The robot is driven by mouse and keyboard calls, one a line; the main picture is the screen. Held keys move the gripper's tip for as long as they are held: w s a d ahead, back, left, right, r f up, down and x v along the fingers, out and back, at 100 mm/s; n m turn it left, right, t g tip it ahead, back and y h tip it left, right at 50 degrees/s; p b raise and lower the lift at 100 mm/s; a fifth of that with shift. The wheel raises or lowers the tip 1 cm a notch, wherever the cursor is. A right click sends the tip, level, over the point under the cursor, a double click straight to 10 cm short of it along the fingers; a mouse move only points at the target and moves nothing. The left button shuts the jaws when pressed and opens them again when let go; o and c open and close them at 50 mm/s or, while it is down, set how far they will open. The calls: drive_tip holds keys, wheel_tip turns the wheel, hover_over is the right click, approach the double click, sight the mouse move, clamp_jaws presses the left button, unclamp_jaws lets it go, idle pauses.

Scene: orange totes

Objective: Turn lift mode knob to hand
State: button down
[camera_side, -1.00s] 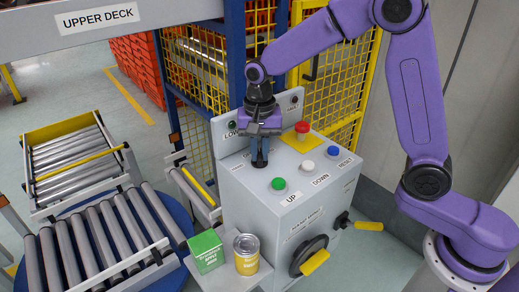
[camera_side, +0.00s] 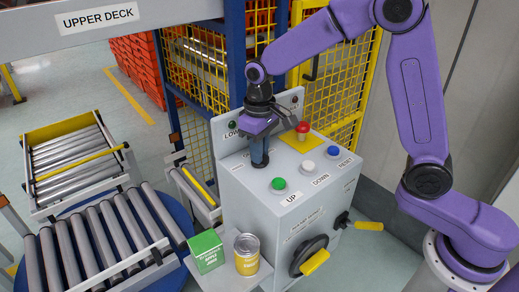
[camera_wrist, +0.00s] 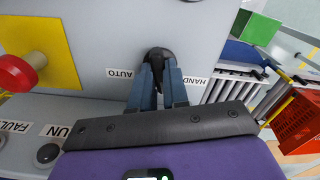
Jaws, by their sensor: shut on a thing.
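The lift mode knob (camera_wrist: 159,54) is black and sits on the grey top of the control box, between the label AUTO (camera_wrist: 120,73) on the left and the label HAND (camera_wrist: 195,81) on the right in the wrist view. My gripper (camera_wrist: 159,72) points down at the panel with its two blue-grey fingers shut on the knob, one on each side. Part of the knob is hidden between the fingers, and I cannot tell for sure where it points.
A red mushroom button (camera_side: 302,128) on a yellow plate stands right of my gripper. Green UP (camera_side: 278,184), white DOWN (camera_side: 308,166) and blue RESET (camera_side: 333,152) buttons lie nearer the front. A can (camera_side: 246,254) and a green carton (camera_side: 206,251) stand on a low shelf.

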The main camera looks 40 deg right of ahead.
drive_tip(key=n, duration=0.5)
drive_tip(key=shift+n, duration=0.4)
idle(0.3)
drive_tip(key=c, duration=1.1)
unclamp_jaws()
wheel_tip(320, 180, up, 18)
drive_tip(key=shift+f, duration=0.25)
drive_tip(key=s+d+f+n, duration=0.1)
drive_tip(key=s+d+f, duration=0.2)
drive_tip(key=s, duration=0.6)
drive_tip(key=s+d+f+n, duration=0.1)
drive_tip(key=s+d+f, duration=0.2)
drive_tip(key=s+f, duration=0.3)
drive_tip(key=s+d+f+n, duration=0.1)
drive_tip(key=s+d+f, duration=0.3)
drive_tip(key=s, duration=1)
drive_tip(key=shift+s+d+f, duration=0.1)
drive_tip(key=shift+s+f, duration=0.1)
drive_tip(key=shift+f, duration=0.65)
